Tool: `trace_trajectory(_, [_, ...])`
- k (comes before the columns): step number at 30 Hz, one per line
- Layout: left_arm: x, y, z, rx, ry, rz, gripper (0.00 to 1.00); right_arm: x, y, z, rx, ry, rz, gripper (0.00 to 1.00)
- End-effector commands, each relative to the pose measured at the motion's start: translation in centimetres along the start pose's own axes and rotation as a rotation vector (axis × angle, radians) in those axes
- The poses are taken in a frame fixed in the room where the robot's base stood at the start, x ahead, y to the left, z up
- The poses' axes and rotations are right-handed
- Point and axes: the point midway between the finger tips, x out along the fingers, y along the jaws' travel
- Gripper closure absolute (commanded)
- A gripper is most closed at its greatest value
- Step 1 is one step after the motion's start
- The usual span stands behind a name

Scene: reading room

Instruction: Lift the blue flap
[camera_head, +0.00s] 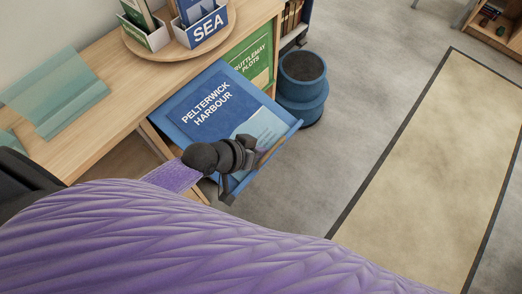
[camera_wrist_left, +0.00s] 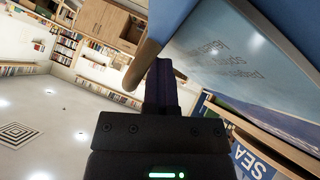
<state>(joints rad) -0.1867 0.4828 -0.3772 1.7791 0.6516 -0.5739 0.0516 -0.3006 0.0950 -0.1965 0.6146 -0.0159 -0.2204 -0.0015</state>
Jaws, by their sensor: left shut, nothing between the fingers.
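The blue flap (camera_head: 187,118), lettered PELTERWICK HARBOUR, sticks out at a slant from the front of the wooden unit, its printed face visible from above. It also fills the upper right of the left wrist view (camera_wrist_left: 245,50), its lettering turned round. My left gripper (camera_head: 243,160) is at the flap's outer edge and covers part of it. In the left wrist view its dark fingers (camera_wrist_left: 161,84) are together and empty, beside a rounded wooden bar (camera_wrist_left: 143,64) along the flap's edge. Whether they touch it is unclear. My right gripper is out of view.
A green panel (camera_head: 249,55) is beside the flap on the unit. A round tray (camera_head: 219,38) with a SEA box (camera_head: 207,28) stands on the wooden top (camera_head: 110,75). A blue round bin (camera_head: 301,82) stands close beyond the flap. The floor to the right is open.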

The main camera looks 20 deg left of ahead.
Motion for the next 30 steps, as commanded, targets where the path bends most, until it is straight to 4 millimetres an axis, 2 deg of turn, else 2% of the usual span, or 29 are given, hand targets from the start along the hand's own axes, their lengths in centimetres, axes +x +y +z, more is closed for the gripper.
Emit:
trace_trajectory(1, [0.1,0.6,0.3,-0.007,-0.008,0.015,1.0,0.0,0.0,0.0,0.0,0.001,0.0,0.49])
trace_trajectory(5, [0.1,0.6,0.4,-0.008,-0.008,0.015,1.0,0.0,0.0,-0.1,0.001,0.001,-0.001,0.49])
trace_trajectory(8, [0.9,0.2,1.2,0.01,-0.009,-0.006,1.0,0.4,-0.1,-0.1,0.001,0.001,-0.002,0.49])
trace_trajectory(15, [5.3,-2.9,5.7,0.158,-0.011,-0.151,1.0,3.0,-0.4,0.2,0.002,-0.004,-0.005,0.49])
trace_trajectory(21, [7.7,-5.5,8.3,0.22,-0.012,-0.205,1.0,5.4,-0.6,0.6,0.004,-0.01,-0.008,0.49])
trace_trajectory(30, [7.9,-6.2,8.7,0.214,-0.014,-0.204,1.0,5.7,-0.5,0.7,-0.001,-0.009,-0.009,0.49])
